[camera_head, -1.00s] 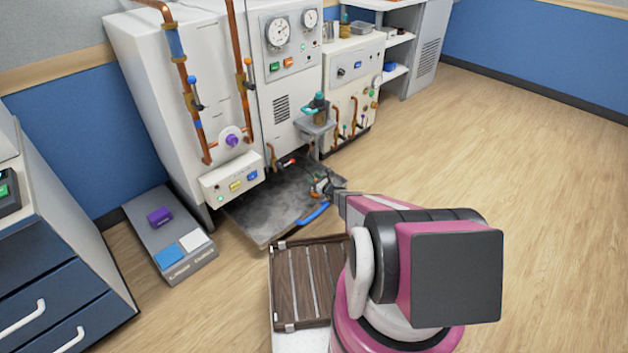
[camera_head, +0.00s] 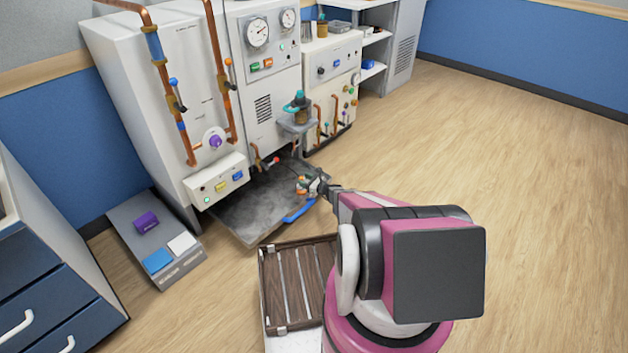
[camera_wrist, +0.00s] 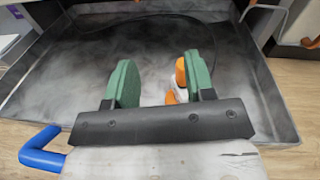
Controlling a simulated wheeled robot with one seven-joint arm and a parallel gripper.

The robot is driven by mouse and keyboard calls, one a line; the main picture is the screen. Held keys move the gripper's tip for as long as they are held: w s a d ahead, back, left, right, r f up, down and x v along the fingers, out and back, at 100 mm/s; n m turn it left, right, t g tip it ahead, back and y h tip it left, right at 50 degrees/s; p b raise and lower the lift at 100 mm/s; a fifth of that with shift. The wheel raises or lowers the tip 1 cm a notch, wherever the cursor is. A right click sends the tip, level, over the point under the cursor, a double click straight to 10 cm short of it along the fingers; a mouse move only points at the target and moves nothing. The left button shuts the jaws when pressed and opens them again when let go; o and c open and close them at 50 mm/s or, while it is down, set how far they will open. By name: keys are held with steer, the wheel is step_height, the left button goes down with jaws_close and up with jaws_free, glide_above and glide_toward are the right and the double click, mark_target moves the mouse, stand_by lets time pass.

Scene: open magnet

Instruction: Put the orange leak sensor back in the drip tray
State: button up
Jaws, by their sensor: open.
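The orange leak sensor (camera_wrist: 181,72) shows in the wrist view against the tray floor, between my green fingers and close to the right one, which hides part of it. Its lower part looks white and orange. In the head view a small orange spot (camera_head: 301,184) shows at my fingertips. My gripper (camera_wrist: 160,80) is open, and it also shows in the head view (camera_head: 309,184) over the tray's right side. The grey drip tray (camera_head: 240,217) sits low under the white cabinet, pulled out, with a blue handle (camera_head: 299,211). I cannot tell whether the sensor touches the tray floor.
A dark wooden slatted panel (camera_head: 291,285) lies in front of the tray. A grey floor box (camera_head: 157,240) with purple, blue and white blocks stands at left. Copper pipes and a small shelf (camera_head: 297,124) are above the tray. Open floor lies to the right.

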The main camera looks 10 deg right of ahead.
steer(key=s+a+r+n+g+h, duration=0.1)
steer(key=s+a+r+n+g, duration=0.35)
steer(key=s+r+n, duration=0.35)
steer(key=s+a+r+n+g, duration=0.4)
steer(key=s+r+n+g, duration=0.1)
steer(key=s+r+n, duration=0.3)
steer(key=s+d+r+n+g+h, duration=0.1)
steer(key=s+d+r+n+h, duration=0.3)
steer(key=s+r, duration=0.4)
steer(key=s+d+r+n+g+h, duration=0.2)
steer(key=s+d+r+n+h, duration=0.1)
steer(key=s+r+n+h, duration=0.3)
steer(key=s+r, duration=0.2)
steer(key=s, duration=0.2)
steer(key=shift+s+d+r+h, duration=0.2)
steer(key=shift+d+h, duration=0.2)
